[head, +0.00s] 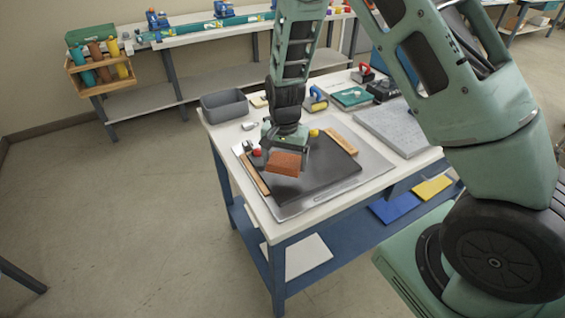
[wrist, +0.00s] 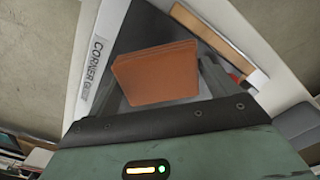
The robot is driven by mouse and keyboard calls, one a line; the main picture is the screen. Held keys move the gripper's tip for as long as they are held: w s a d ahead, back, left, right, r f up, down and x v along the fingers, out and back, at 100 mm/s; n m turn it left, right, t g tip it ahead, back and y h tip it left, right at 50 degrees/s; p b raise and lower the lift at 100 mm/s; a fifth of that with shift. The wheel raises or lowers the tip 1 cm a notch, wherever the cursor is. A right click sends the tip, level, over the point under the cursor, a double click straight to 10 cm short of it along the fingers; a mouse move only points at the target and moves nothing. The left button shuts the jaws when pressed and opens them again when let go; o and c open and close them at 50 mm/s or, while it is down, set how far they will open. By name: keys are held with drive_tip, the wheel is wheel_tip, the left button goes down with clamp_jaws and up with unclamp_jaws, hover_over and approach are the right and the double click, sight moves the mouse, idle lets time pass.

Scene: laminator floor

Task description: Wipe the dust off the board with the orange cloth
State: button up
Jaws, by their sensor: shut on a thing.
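The orange-brown folded cloth (head: 284,163) is held in my gripper (head: 285,152) over the dark board. It also shows in the wrist view (wrist: 156,75), between the fingers. My gripper is shut on it. The black board (head: 325,180) lies on a grey metal plate on the table, with a greyish patch near its front left. The cloth hides part of the board. I cannot tell whether the cloth touches the board.
Wooden strips lie at the board's left (head: 256,175) and right (head: 342,144). A grey bin (head: 224,105) stands at the table's back left. A grey slab (head: 396,127) lies at the right. A red knob (head: 257,152) is close left of my gripper. The board's front is clear.

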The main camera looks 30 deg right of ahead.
drive_tip(key=shift+r+p, duration=0.95)
drive_tip(key=shift+r, duration=0.6)
